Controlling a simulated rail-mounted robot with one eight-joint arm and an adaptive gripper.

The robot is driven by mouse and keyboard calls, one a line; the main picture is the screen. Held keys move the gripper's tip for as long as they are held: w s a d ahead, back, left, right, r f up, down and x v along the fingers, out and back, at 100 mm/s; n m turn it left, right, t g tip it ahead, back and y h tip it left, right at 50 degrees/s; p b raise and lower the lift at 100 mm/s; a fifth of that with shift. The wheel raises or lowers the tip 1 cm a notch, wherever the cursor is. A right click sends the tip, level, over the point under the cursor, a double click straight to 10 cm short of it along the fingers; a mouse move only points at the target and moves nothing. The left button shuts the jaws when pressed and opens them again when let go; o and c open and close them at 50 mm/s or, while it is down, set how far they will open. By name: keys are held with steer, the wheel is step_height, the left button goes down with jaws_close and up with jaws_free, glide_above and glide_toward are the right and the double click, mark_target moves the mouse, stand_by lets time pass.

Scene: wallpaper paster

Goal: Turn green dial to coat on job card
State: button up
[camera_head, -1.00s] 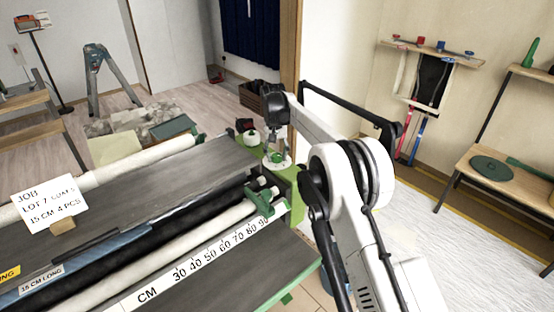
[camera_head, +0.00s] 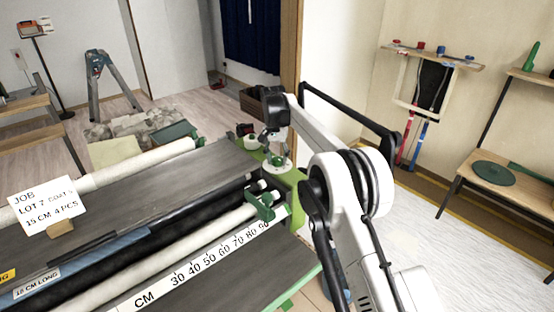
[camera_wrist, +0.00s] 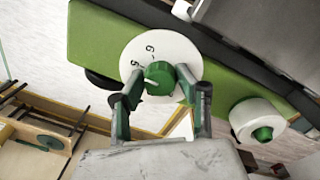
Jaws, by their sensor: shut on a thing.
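The green dial (camera_wrist: 159,77) sits on a round white plate (camera_wrist: 136,56) on a green machine panel. The figures 6 and 5 show on the plate, and a pale line marks the dial's left side. My gripper (camera_wrist: 160,84) is shut on the dial, one finger on each side. In the head view my gripper (camera_head: 277,152) is over the white plate (camera_head: 278,166) at the machine's far right end and hides the dial. The job card (camera_head: 46,206) stands at left and reads LOT 7, COAT, 15 CM, 4 PCS; its coat figure is too small to read surely.
A second white round part with a green centre (camera_wrist: 262,134) is beside the dial on the same panel. The machine's rollers (camera_head: 205,258) and CM scale (camera_head: 205,262) lie in front. A tool rack (camera_head: 430,80) and a wooden shelf (camera_head: 500,170) stand right.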

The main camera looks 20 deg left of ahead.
mark_target(276, 158)
steer(key=o, duration=1.1)
steer(key=shift+r, duration=0.1)
steer(key=r, duration=1.1)
steer(key=shift+a+r, duration=0.35)
steer(key=shift+r, duration=0.05)
